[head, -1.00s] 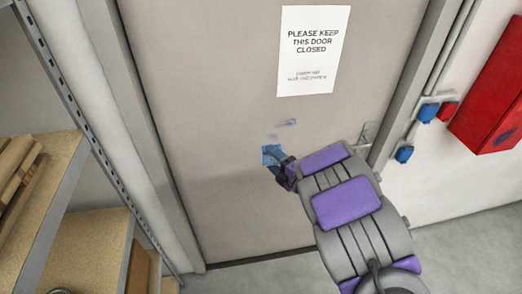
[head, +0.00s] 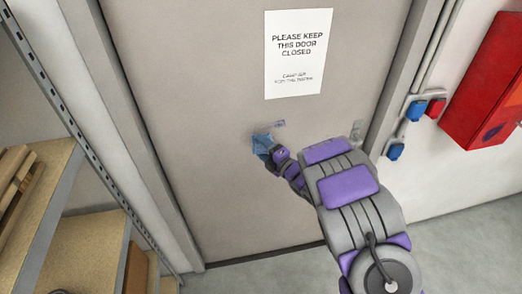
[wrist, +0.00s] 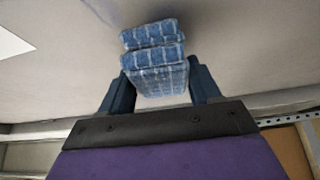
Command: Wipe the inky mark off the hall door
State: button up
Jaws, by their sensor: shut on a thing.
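The hall door (head: 190,130) is a closed grey-beige panel filling the middle of the head view. A small faint purple-blue ink mark (head: 279,123) shows on it, below the paper sign. My gripper (head: 266,143) is at the door, just below and left of this mark. In the wrist view my gripper (wrist: 160,85) is shut on a folded blue checked cloth (wrist: 155,58), held between its two dark fingers. The cloth is against or very near the door; a bluish smudge (wrist: 147,12) shows just beyond it. The cloth hides the door behind it.
A white sign (head: 298,55) is on the door above the mark. Metal shelving (head: 75,215) with wooden items stands at left. A red box (head: 485,80) and blue-red sockets (head: 415,110) are on the right wall.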

jog(key=shift+a+f, duration=0.2)
jog(key=shift+a, duration=1.15)
jog(key=shift+w+d+r, duration=0.1)
jog(key=shift+w+d, duration=0.15)
jog(key=shift+d, duration=0.7)
jog(key=shift+w+a, duration=0.35)
jog(key=shift+a, duration=0.55)
jog(key=shift+w+d, duration=0.25)
jog(key=shift+d, duration=0.35)
jog(key=shift+w+d+b, duration=0.1)
jog(key=shift+d+b, duration=0.05)
jog(key=shift+b, duration=0.25)
